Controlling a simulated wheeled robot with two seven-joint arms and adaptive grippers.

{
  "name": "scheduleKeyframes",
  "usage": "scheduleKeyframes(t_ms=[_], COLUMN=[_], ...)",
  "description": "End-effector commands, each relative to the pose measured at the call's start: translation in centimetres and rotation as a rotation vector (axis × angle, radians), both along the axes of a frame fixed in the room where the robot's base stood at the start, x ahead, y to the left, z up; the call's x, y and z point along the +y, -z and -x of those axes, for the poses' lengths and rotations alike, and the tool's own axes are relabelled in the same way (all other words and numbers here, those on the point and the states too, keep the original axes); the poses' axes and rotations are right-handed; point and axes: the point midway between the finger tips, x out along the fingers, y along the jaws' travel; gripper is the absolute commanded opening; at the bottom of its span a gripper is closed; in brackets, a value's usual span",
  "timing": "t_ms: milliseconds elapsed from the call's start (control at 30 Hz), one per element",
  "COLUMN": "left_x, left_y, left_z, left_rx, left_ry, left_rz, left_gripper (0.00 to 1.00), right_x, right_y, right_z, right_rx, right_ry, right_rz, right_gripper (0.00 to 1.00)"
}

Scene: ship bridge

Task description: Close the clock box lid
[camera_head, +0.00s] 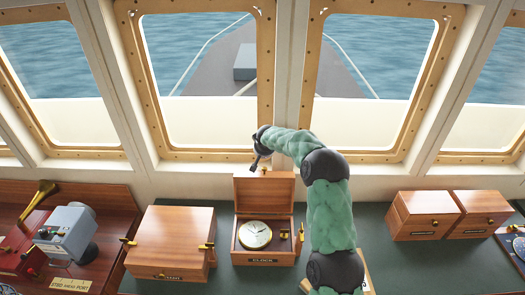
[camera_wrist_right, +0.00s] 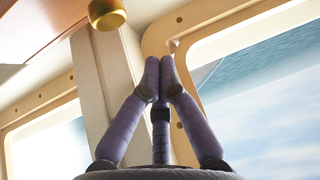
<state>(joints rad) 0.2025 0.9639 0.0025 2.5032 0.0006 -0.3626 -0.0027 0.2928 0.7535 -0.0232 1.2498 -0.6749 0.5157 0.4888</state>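The clock box (camera_head: 264,258) is a wooden box on the dark green console top, with a round brass-rimmed clock (camera_head: 255,235) inside. Its lid (camera_head: 264,188) stands open, roughly upright at the back of the box. My right gripper (camera_head: 255,166) is just behind and above the lid's top edge, partly hidden by my wrist. In the right wrist view its purple fingers (camera_wrist_right: 165,65) are together at the tips with nothing between them. A brass knob (camera_wrist_right: 107,13) on reddish wood, seemingly the lid, shows above and left of the fingertips. I cannot tell whether they touch. My left gripper is out of view.
A closed wooden box (camera_head: 172,240) stands close on the left. Two smaller closed boxes (camera_head: 424,215) (camera_head: 481,212) are at the right. A grey instrument (camera_head: 68,235) is at the far left. The window wall (camera_head: 222,185) rises behind.

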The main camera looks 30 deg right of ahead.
Motion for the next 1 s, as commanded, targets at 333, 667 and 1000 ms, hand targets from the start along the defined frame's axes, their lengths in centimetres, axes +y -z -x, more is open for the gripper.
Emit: scheduleKeyframes(t_ms=[333,667,1000], left_x=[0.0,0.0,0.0], left_y=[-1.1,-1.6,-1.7], left_z=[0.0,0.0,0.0], left_rx=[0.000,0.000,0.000], left_ry=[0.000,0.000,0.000], left_rz=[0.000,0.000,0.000], left_gripper=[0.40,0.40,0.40], right_x=[-0.6,0.5,1.0], right_y=[2.4,2.2,2.2], right_z=[-1.4,1.2,2.1], right_rx=[-0.001,0.000,0.000], right_ry=[0.000,-0.002,-0.002], right_rz=[0.000,0.001,-0.001], right_gripper=[0.00,0.00,0.00])
